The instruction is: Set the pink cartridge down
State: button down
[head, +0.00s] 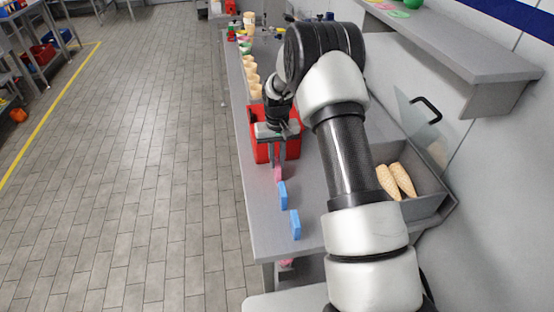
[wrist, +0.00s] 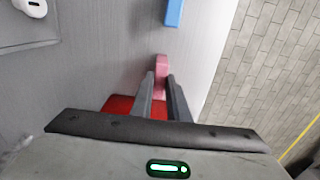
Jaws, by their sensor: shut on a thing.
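The pink cartridge (head: 278,173) is a small upright block near the left edge of the grey table, just in front of the red bin. In the wrist view the pink cartridge (wrist: 161,70) shows at the tips of the two fingers. My gripper (head: 277,163) is shut on it and points down over the table; it also shows in the wrist view (wrist: 160,85). The cartridge's end is hidden between the fingers. I cannot tell whether its underside touches the table.
Two blue cartridges (head: 282,195) (head: 295,224) stand in a row nearer the table's front. The red bin (head: 262,150) is right behind my gripper. A grey tray (head: 425,207) with two cones lies to the right. Several cones (head: 251,75) stand farther back.

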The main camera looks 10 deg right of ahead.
jog(key=shift+f, duration=0.25)
jog(key=c, duration=1.7)
grip_release()
jog(key=shift+r, duration=0.1)
